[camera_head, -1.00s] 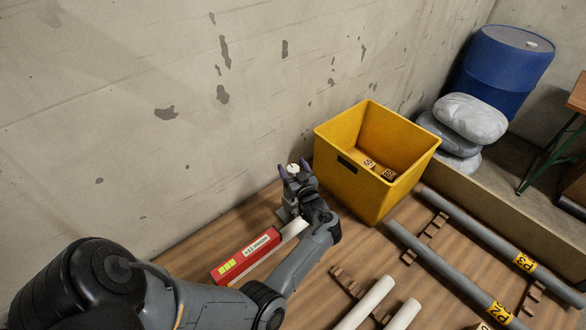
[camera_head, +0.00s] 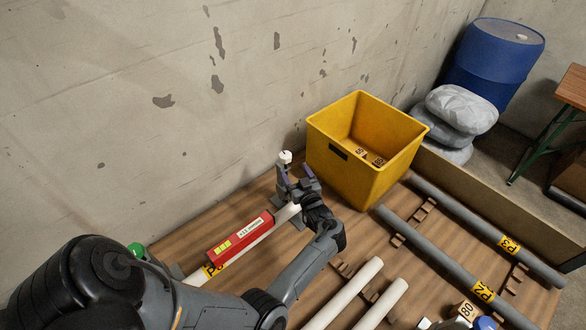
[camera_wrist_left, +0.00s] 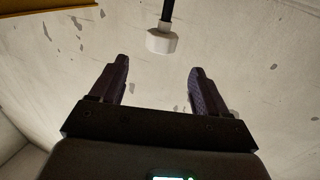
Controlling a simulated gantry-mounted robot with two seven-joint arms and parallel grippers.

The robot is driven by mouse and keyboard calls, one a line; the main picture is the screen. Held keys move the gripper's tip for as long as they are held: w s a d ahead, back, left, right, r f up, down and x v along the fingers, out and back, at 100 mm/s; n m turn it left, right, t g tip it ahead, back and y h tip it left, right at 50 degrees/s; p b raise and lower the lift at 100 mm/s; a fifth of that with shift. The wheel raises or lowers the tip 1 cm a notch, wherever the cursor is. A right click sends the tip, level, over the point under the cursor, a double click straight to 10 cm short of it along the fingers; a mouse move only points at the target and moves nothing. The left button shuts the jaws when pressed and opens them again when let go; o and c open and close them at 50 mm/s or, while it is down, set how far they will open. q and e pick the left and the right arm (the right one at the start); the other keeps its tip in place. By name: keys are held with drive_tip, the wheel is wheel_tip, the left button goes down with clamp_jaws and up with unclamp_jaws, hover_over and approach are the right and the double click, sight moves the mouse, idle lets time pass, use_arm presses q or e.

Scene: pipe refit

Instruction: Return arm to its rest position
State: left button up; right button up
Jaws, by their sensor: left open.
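My left gripper (camera_head: 294,177) is open, its two purple fingers spread apart near the wall, left of the yellow crate. A small white cap or knob (camera_head: 285,157) shows just beyond its fingertips. In the left wrist view the fingers of my left gripper (camera_wrist_left: 158,82) stand apart with nothing between them. There the white knob (camera_wrist_left: 161,41) sits on a dark stem, ahead of the fingertips and apart from them. My left arm reaches in from the lower left. My right gripper is not in view.
A red labelled block (camera_head: 240,238) sits at a white pipe under the arm. The yellow crate (camera_head: 340,178) stands right of the gripper. Grey pipes (camera_head: 450,253) and white pipes (camera_head: 345,293) lie on the wooden floor. A blue drum (camera_head: 492,65) and grey sacks (camera_head: 460,108) are behind.

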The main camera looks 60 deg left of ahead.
use_arm(q)
drive_tip(key=shift+s+d, duration=0.15)
drive_tip(key=shift+d, duration=0.5)
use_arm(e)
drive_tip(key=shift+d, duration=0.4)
use_arm(q)
drive_tip(key=shift+a, duration=0.1)
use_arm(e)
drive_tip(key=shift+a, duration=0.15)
